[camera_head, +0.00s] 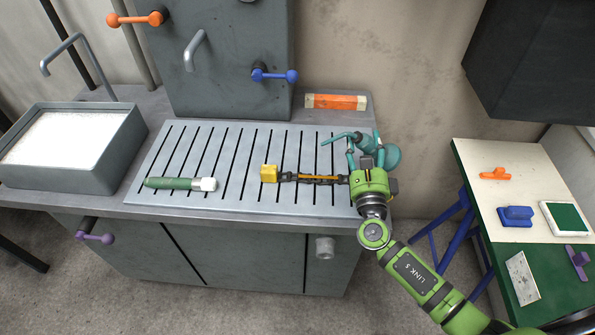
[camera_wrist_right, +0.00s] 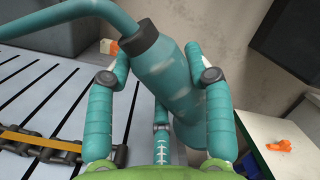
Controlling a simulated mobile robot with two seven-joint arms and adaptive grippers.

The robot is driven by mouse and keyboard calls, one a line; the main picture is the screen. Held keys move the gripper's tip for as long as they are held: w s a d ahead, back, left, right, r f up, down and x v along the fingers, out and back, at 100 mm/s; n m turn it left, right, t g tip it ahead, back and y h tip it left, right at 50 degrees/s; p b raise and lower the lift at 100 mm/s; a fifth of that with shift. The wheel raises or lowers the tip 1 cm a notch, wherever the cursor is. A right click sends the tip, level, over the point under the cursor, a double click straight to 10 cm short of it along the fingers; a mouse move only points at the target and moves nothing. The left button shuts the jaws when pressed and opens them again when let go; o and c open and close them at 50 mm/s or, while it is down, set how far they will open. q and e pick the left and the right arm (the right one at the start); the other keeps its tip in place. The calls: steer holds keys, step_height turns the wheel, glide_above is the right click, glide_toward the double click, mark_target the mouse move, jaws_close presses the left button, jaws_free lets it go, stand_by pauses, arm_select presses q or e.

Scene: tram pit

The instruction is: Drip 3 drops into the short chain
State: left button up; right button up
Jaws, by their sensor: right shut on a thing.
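The short chain (camera_head: 318,179) lies on the slotted metal tray (camera_head: 236,201). It is dark with an orange-yellow strip along it, and a yellow block (camera_head: 268,173) sits at its left end. In the right wrist view the chain (camera_wrist_right: 38,143) shows at the lower left. My right gripper (camera_head: 364,150) is shut on a teal oil can (camera_head: 391,156) just beyond the chain's right end. The can, tilted in the right wrist view (camera_wrist_right: 168,78), has a bent spout pointing left, behind the chain in the head view. No drop is visible. My left gripper is out of view.
A green tube with a white cap (camera_head: 180,184) lies on the tray's left. A grey basin (camera_head: 75,140) stands further left, and an orange box (camera_head: 335,102) at the back. A side table (camera_head: 478,160) with small items is at right. The tray's middle is clear.

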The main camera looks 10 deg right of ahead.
mark_target(368, 135)
steer(key=shift+r+p, duration=2.05)
steer(key=shift+r, duration=0.35)
steer(key=shift+f, duration=0.1)
steer(key=m+p, duration=0.1)
steer(key=m, duration=0.2)
steer(key=shift+r+g+h, duration=0.2)
steer(key=shift+g+h, duration=0.2)
steer(key=m+g+p, duration=0.1)
steer(key=m, duration=0.3)
steer(key=shift+p, duration=0.3)
steer(key=shift+m+p, duration=0.35)
steer(key=shift+m, duration=0.75)
steer(key=shift+f+m+g, duration=0.1)
steer(key=shift+m+g, duration=0.2)
steer(key=shift+m, duration=0.3)
steer(key=shift+f, duration=0.1)
